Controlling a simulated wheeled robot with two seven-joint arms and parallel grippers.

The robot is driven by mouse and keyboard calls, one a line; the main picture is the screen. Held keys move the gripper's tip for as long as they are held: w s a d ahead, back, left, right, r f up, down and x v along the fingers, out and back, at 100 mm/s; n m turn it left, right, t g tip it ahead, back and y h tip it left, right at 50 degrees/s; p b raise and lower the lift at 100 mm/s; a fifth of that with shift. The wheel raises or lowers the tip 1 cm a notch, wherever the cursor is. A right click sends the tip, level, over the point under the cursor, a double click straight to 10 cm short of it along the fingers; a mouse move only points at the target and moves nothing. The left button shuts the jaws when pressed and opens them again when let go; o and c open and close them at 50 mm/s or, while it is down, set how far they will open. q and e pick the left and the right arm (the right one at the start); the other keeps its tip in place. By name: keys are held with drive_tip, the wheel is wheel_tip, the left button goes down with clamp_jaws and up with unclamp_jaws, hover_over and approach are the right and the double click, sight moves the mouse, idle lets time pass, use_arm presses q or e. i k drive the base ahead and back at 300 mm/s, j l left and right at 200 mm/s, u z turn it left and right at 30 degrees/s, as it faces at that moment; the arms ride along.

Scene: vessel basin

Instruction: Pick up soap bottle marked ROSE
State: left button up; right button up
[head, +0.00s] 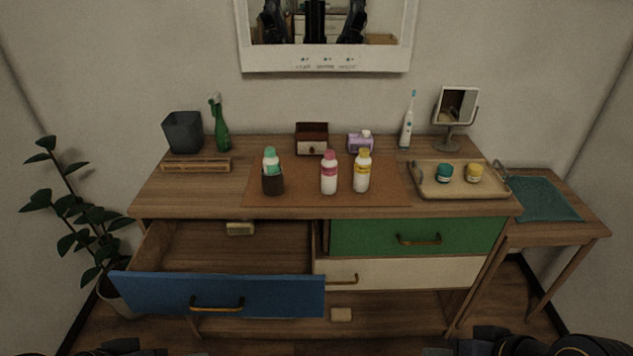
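Three soap bottles stand upright on a brown mat (225,198) on the dresser top. One bottle has a pink cap and a pink label (329,174). Close on its right is a bottle with a yellow cap and label (362,172). To the left, a bottle with a green cap (270,161) has its lower part inside a dark brown holder (273,182). The lettering is too small to read, so I cannot tell which one says ROSE. Only dark parts of my arms show at the bottom edge, well below the bottles; no gripper fingers can be made out.
A blue-fronted drawer (175,292) stands open at the left, with a small pale block (240,229) inside. A small brown box (312,139) and a purple container (360,143) stand behind the bottles. A wooden tray (430,188) with two jars is at right.

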sight(330, 164)
drive_tip(key=i+l+u, duration=0.1)
drive_tip(key=i+l, duration=0.2)
drive_tip(key=i+l+u, duration=0.15)
drive_tip(key=i+l, duration=0.15)
drive_tip(key=l, duration=0.2)
drive_tip(key=i+l+u, duration=0.1)
drive_tip(key=i+l, duration=0.15)
drive_tip(key=l, duration=0.2)
drive_tip(key=u, duration=1.25)
